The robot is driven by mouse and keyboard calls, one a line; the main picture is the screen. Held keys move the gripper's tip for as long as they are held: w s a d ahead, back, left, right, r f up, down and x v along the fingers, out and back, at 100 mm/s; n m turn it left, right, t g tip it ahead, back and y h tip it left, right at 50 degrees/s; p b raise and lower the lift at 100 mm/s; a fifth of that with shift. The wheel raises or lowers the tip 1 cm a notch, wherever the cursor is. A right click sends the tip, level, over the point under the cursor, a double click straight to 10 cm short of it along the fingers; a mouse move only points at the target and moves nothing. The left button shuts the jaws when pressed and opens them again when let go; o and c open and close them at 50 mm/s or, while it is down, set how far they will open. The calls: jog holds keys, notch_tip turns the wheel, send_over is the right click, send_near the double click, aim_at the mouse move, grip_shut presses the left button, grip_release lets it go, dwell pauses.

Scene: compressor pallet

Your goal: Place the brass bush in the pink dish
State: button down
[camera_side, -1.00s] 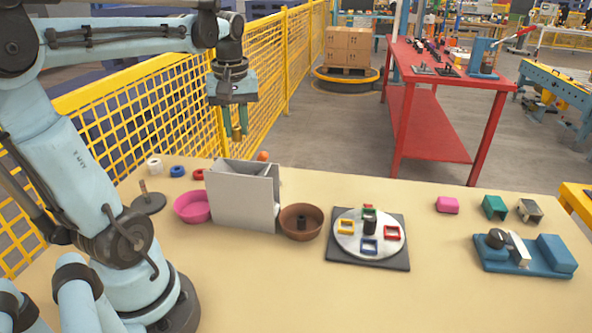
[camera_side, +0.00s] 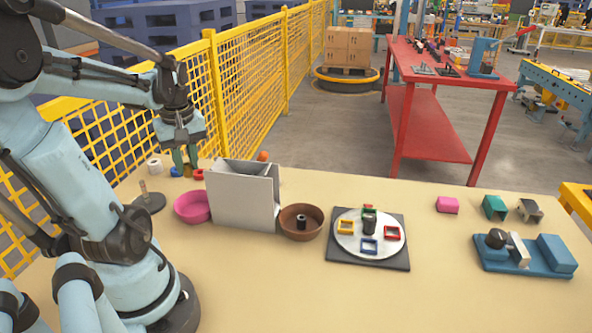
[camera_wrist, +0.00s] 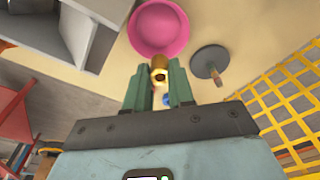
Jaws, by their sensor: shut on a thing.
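The pink dish (camera_side: 192,207) stands on the table, left of the grey upright bin; it also shows at the top of the wrist view (camera_wrist: 159,29). My gripper (camera_side: 185,169) is low behind the dish in the side view, above the back edge of the table. In the wrist view my gripper (camera_wrist: 160,85) is shut on the brass bush (camera_wrist: 159,68), which sits between the green fingertips. In the side view the bush (camera_side: 187,171) is small and partly hidden by the fingers.
The grey bin (camera_side: 240,197) stands close to the right of the dish, with a brown bowl (camera_side: 300,222) beyond. A dark peg stand (camera_side: 148,202) is to the left. White (camera_side: 155,165), blue (camera_side: 175,172) and red (camera_side: 198,174) rings lie behind. Yellow fencing (camera_side: 175,110) runs behind the table.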

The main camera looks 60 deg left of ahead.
jog(key=shift+f, duration=5.2)
jog(key=shift+f, duration=0.15)
jog(key=c, duration=1)
grip_release()
jog(key=shift+o, duration=0.2)
notch_tip(320, 180, up, 12)
jog(key=d, duration=0.1)
jog(key=shift+d, duration=0.25)
